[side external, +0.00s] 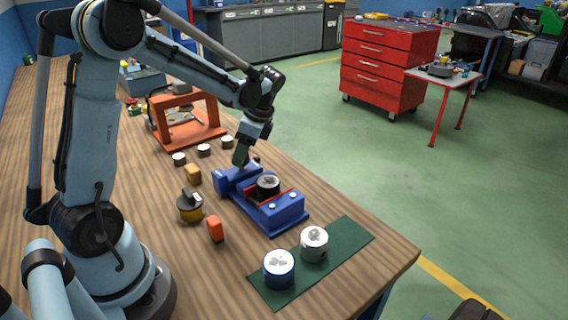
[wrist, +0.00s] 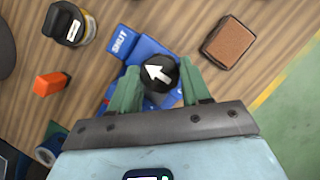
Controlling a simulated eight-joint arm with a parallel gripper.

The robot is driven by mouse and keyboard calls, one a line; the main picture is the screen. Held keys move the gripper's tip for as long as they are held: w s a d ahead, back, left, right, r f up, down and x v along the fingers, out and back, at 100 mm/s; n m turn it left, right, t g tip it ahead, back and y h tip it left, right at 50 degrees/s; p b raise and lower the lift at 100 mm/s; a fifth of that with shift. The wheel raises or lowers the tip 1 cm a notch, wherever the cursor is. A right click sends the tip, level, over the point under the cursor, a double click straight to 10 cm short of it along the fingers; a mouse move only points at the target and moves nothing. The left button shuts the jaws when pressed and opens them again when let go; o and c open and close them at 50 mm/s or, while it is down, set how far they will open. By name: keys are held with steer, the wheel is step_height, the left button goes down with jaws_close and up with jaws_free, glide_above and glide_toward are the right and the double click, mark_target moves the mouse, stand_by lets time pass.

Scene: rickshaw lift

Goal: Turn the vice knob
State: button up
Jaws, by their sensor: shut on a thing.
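The blue vice (side external: 283,212) stands on the wooden bench, with red-lined jaws around a black cylinder (side external: 268,186). In the wrist view, its black round knob (wrist: 158,73) has a white arrow that points to the upper left. A blue part marked "SHUT" (wrist: 122,41) is beside the knob. My gripper (wrist: 159,84) has its green fingers on either side of the knob and is shut on it. In the side view, my gripper (side external: 242,157) is at the vice's far left end and hides most of the knob.
A yellow-and-black jar (side external: 190,206) and an orange block (side external: 215,229) stand left of the vice. A green mat (side external: 345,240) with two cylinders lies in front. An orange press frame (side external: 180,128) stands behind.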

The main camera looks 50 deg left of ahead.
steer(key=o, duration=1.1)
steer(key=shift+c, duration=0.2)
steer(key=shift+r, duration=0.1)
steer(key=v, duration=1.2)
steer(key=s+d+f+n+t+h, duration=0.1)
steer(key=s+d+f+n+t, duration=0.1)
steer(key=s+d+n+t, duration=0.2)
steer(key=s+d+f+n+t+h, duration=0.2)
steer(key=s+d+n+t, duration=0.2)
steer(key=d, duration=0.5)
steer(key=shift+s+d+f+n+t, duration=0.2)
steer(key=shift+s+f+n+t, duration=0.3)
steer(key=shift+t, duration=0.7)
